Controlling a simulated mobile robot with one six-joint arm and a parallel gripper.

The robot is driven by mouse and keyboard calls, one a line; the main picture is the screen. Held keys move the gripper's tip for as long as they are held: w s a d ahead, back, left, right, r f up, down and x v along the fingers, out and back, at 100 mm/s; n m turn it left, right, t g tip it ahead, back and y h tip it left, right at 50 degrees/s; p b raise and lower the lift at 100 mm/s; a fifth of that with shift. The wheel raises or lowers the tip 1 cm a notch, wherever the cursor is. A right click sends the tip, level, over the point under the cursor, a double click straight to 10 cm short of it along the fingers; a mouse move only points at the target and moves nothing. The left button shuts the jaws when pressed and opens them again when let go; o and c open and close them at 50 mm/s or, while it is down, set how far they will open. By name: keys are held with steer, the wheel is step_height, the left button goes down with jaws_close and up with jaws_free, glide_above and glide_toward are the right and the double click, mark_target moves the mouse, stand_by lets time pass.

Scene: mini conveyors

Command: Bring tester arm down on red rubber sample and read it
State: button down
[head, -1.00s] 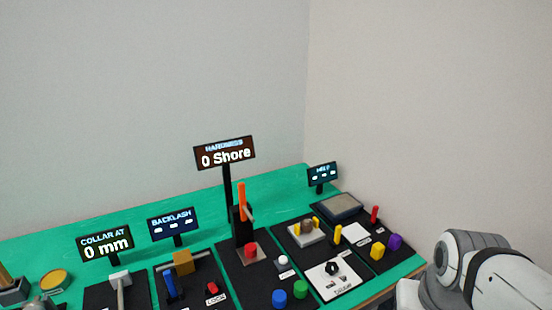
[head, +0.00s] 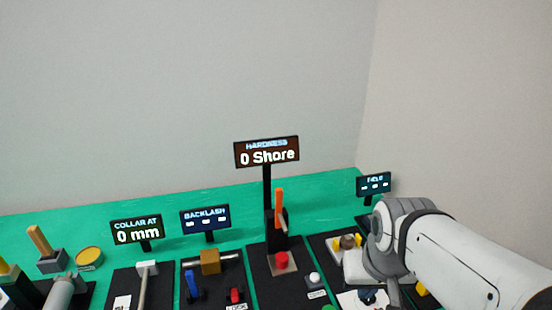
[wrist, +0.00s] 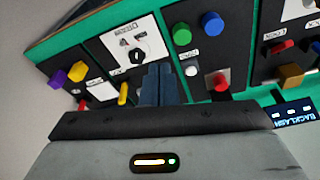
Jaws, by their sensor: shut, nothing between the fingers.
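The hardness tester (head: 270,225) stands in the middle of the bench in the head view. Its orange arm (head: 279,203) points upward. The red rubber sample (head: 282,259) sits on the grey plate below it, and it also shows in the wrist view (wrist: 220,80). The tester's display (head: 267,152) reads 0 Shore. My gripper (wrist: 160,70) is shut and empty in the wrist view, over the panels to the left of the red sample. In the head view my arm covers the right panels and the fingers cannot be made out.
A white button (head: 314,278) stands beside the plate. Green (wrist: 181,33) and blue (wrist: 212,23) samples are close by. A dial panel (wrist: 137,57) lies left of the tester in the wrist view. The backlash station (head: 210,262) is left of the tester in the head view.

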steer(key=shift+w, duration=0.15)
steer(key=w+a+r+n+g+p, duration=0.1)
steer(key=w+a+r+p, duration=0.1)
steer(key=w+a+r, duration=0.3)
steer(key=w+r+g+p, duration=0.1)
steer(key=w+r+p, duration=0.15)
steer(key=w, duration=0.45)
steer(key=w+a+r+n+g+p, duration=0.1)
steer(key=w+a+r, duration=0.2)
steer(key=w+r, duration=0.25)
steer(key=w+a+r+n+g+p, duration=0.1)
steer(key=w+a+g+p, duration=0.1)
steer(key=w+a, duration=0.7)
steer(key=w+p, duration=0.1)
steer(key=w, duration=0.1)
steer(key=shift+w+a+h, duration=0.3)
steer(key=shift+a+h, duration=0.05)
steer(key=shift+h, duration=0.05)
steer(key=p+x, duration=0.1)
steer(key=x, duration=0.9)
steer(key=shift+s+r, duration=0.1)
steer(key=shift+s, duration=0.05)
